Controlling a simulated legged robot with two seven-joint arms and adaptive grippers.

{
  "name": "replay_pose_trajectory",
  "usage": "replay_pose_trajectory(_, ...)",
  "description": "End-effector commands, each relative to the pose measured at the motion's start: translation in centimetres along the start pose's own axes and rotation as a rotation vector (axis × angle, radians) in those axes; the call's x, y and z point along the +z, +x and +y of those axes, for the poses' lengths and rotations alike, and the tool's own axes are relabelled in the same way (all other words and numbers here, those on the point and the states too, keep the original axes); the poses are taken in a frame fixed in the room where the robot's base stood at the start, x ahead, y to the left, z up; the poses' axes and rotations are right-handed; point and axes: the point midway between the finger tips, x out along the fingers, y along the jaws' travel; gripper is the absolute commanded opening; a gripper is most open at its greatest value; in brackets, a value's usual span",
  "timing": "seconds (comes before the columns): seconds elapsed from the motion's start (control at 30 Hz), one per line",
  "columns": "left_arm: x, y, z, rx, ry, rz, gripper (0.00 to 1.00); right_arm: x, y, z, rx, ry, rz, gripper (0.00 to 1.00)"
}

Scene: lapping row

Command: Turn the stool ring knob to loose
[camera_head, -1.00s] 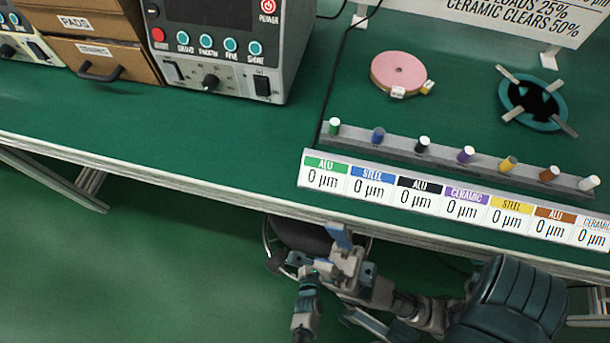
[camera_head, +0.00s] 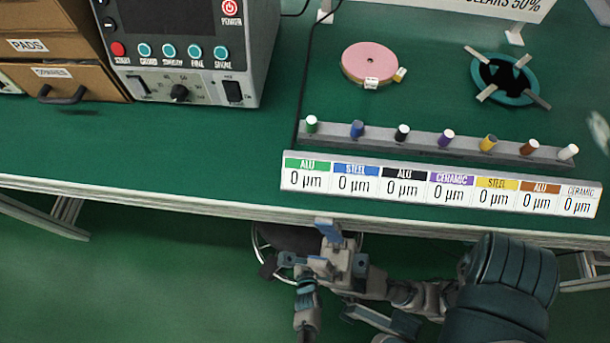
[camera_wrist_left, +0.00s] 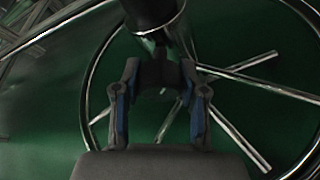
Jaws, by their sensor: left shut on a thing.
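The stool stands under the table's front edge; a bit of its dark seat (camera_head: 285,237) shows in the head view. In the left wrist view its dark column (camera_wrist_left: 152,12) comes down from the top, above a shiny foot ring (camera_wrist_left: 88,95) and crossed metal legs. My left gripper (camera_wrist_left: 158,92) is shut on a dark knob (camera_wrist_left: 158,74) at the column, between its blue-padded fingers. The fingers hide part of the knob, so its setting cannot be read.
The green table (camera_head: 200,165) carries a control box (camera_head: 185,50), a drawer unit (camera_head: 75,80), a pink disc (camera_head: 368,64), a teal ring (camera_head: 538,88) and a rack (camera_head: 465,145) of coloured pegs. A dark padded thing (camera_head: 505,285) is at lower right. Floor at left is clear.

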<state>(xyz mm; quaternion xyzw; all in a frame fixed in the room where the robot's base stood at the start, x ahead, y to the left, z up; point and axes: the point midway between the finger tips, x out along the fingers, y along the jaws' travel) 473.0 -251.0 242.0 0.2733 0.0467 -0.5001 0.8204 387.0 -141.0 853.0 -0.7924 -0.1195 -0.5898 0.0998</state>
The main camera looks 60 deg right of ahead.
Motion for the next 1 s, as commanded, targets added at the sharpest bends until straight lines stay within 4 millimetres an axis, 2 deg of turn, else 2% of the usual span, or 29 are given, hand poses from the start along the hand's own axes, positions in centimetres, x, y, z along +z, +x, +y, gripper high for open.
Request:
replay_pose_trajectory(0.33,-0.26,0.04,-0.19,0.158,0.383,0.007,0.07,0.01,-0.06,0.01,0.0,0.0,-0.001,0.4)
replay_pose_trajectory(0.5,-0.23,0.0,-0.26,0.179,0.442,0.004,0.07,0.02,-0.07,0.01,0.0,0.0,-0.002,0.4)
replay_pose_trajectory(0.77,-0.21,0.0,-0.33,0.178,0.442,0.003,0.07,0.04,-0.09,0.0,-0.001,0.0,-0.003,0.4)
replay_pose_trajectory(0.8,-0.2,0.0,-0.34,0.178,0.442,0.003,0.52,0.04,-0.09,0.0,-0.001,0.0,-0.003,0.4)
replay_pose_trajectory(0.87,-0.19,0.0,-0.34,0.178,0.442,0.003,0.67,0.05,-0.09,0.0,-0.001,0.0,-0.003,0.4)
replay_pose_trajectory(1.0,-0.13,0.02,-0.25,0.18,0.441,0.002,0.68,0.05,-0.09,0.0,-0.001,0.0,-0.003,0.4)
